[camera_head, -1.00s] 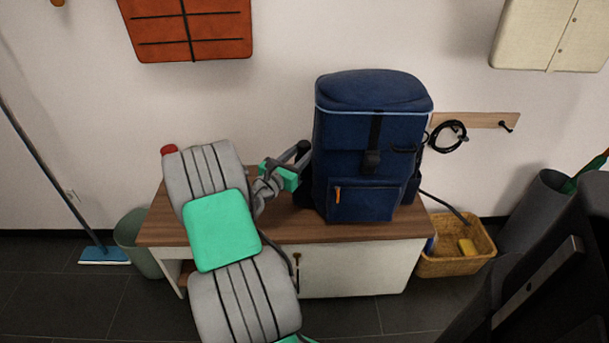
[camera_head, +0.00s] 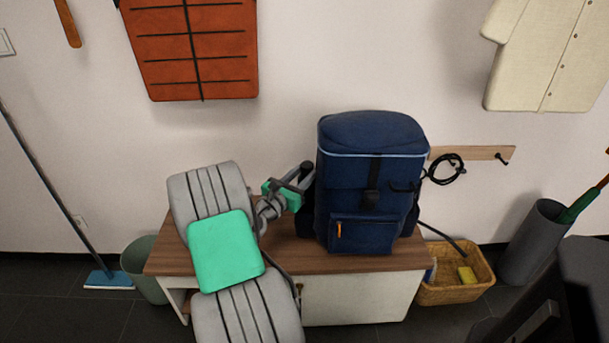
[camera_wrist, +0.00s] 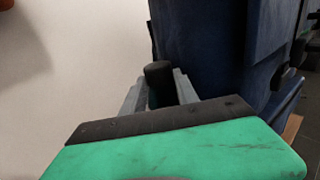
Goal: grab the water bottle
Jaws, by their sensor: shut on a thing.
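The water bottle shows as a dark rounded top (camera_head: 307,168) at the left side of the blue backpack (camera_head: 345,190) in the head view. In the wrist view its black cap (camera_wrist: 158,70) stands up between the two grey fingers. My gripper (camera_head: 298,180) is shut on the bottle; it also shows in the wrist view (camera_wrist: 159,86). Most of the bottle's body is hidden by the fingers and my green-and-black palm. The backpack stands upright on the wooden bench top (camera_head: 285,258), close to the right of my gripper. I cannot tell whether the bottle touches it.
A wicker basket (camera_head: 440,290) with a yellow item stands right of the bench. A grey bin (camera_head: 530,245) is farther right. A hook rail (camera_head: 480,153) is on the wall.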

